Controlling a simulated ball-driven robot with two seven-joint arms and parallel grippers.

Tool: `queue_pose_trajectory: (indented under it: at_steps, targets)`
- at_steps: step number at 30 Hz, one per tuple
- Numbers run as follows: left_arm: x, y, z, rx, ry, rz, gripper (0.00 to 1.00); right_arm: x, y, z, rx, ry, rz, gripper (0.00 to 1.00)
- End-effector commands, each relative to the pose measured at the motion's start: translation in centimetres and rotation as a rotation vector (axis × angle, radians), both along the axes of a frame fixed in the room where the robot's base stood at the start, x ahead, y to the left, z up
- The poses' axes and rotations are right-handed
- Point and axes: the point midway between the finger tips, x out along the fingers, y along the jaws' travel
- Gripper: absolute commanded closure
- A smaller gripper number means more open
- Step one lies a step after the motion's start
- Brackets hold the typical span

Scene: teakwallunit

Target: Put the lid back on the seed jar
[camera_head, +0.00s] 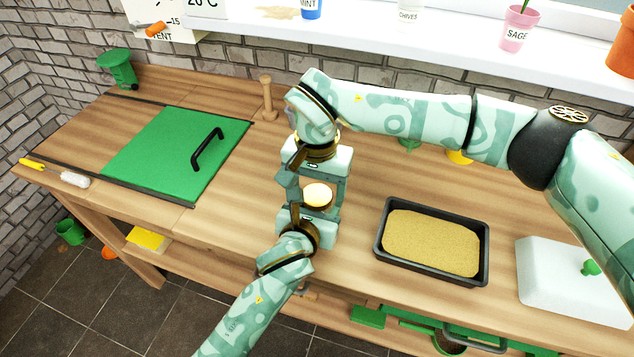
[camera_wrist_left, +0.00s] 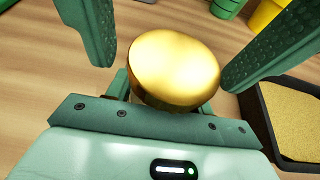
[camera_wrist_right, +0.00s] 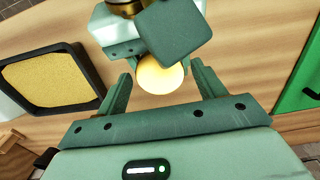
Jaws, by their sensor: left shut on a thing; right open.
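A round gold-topped thing that looks like the lid (camera_head: 317,195) is between my two grippers above the worktop; it also shows in the left wrist view (camera_wrist_left: 174,66) and the right wrist view (camera_wrist_right: 160,76). My left gripper (camera_head: 306,219) is shut on it from the near side. My right gripper (camera_head: 322,178) reaches in from the far side, its fingers open and spread around the lid. In the left wrist view the right gripper's fingers stand apart on either side. I cannot make out the seed jar; my right arm hides part of the worktop.
A black tray of sand-coloured grains (camera_head: 379,246) lies to the right, then a white box with a green knob (camera_head: 540,285). A green panel with a black handle (camera_head: 150,150) is at left. A wooden peg (camera_head: 267,100) stands at the back. A yellow pot (camera_head: 459,157) is partly hidden.

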Motion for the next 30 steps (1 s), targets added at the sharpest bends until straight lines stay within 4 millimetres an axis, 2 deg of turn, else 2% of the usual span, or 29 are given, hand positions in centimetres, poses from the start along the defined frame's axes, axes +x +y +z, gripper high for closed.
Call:
queue_pose_trajectory:
  at_steps: [2, 5, 7, 8, 9, 14, 18, 21, 28, 29, 30]
  targets:
    - [-0.01, -0.01, -0.01, 0.0, 0.0, 0.0, 1.0, 0.0, 0.01, 0.01, 0.0, 0.0, 0.0, 0.31]
    - [-0.01, -0.01, -0.01, 0.0, 0.0, 0.0, 1.0, 0.0, 0.01, 0.02, 0.0, 0.0, 0.0, 0.53]
    - [-0.01, -0.01, -0.01, 0.0, 0.0, 0.0, 1.0, 0.0, 0.01, 0.03, 0.0, 0.0, 0.0, 0.73]
    - [-0.01, -0.01, -0.01, 0.0, 0.0, 0.0, 1.0, 0.0, 0.01, 0.03, 0.0, 0.0, 0.0, 0.77]
    - [-0.01, -0.01, -0.01, 0.0, 0.0, 0.0, 1.0, 0.0, 0.01, 0.03, 0.0, 0.0, 0.0, 0.78]
    - [-0.01, -0.01, -0.01, 0.0, 0.0, 0.0, 1.0, 0.01, 0.01, 0.05, 0.0, -0.001, -0.033, 0.78]
    - [-0.01, -0.01, -0.01, 0.0, 0.0, 0.0, 1.0, 0.0, -0.01, 0.03, -0.001, 0.0, -0.217, 0.78]
    - [-0.01, -0.01, -0.01, 0.0, 0.0, 0.0, 1.0, 0.0, 0.0, 0.01, -0.001, 0.0, -0.287, 0.78]
    - [-0.01, -0.02, -0.01, 0.0, 0.0, 0.0, 1.0, 0.0, 0.01, 0.02, -0.001, 0.0, -0.289, 0.78]
    - [-0.01, -0.02, -0.01, 0.0, 0.0, 0.0, 1.0, 0.0, 0.01, 0.02, -0.001, 0.0, -0.289, 0.45]
    - [-0.01, -0.02, -0.01, 0.0, 0.0, 0.0, 1.0, 0.0, 0.01, 0.02, -0.001, 0.0, -0.289, 0.34]
